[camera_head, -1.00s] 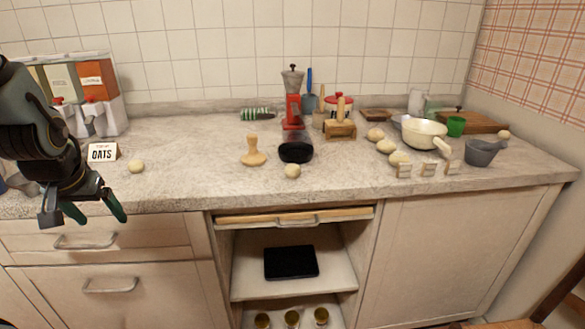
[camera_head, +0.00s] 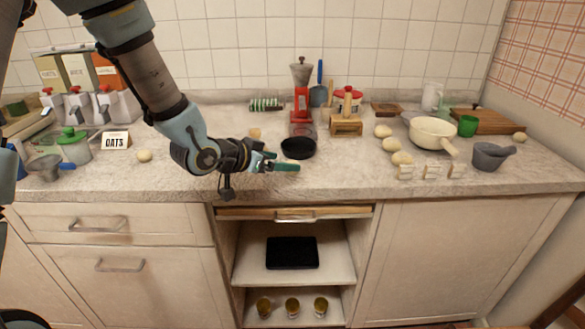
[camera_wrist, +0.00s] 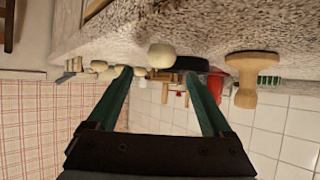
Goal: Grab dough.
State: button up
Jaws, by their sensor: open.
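My gripper (camera_head: 284,163) is open over the front middle of the counter, its green fingers pointing right. In the wrist view, which is upside down, a pale dough ball (camera_wrist: 161,55) lies on the counter ahead, between the directions of the open fingertips (camera_wrist: 163,75) and apart from them. That ball is hidden by my gripper in the head view. Other dough balls lie at the left (camera_head: 144,155) by the oats sign, in a row at the right (camera_head: 390,144), and at the far right (camera_head: 519,136).
A wooden stamp (camera_wrist: 244,78) stands close by, mostly hidden behind my arm in the head view. A cream pan (camera_head: 433,133) and grey mortar (camera_head: 490,156) stand right.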

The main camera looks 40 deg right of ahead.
jog(key=shift+f+p+x, duration=0.2)
jog(key=shift+p+x, duration=0.8)
jog(key=shift+x, duration=1.55)
jog(key=shift+a, duration=0.2)
grip_shut()
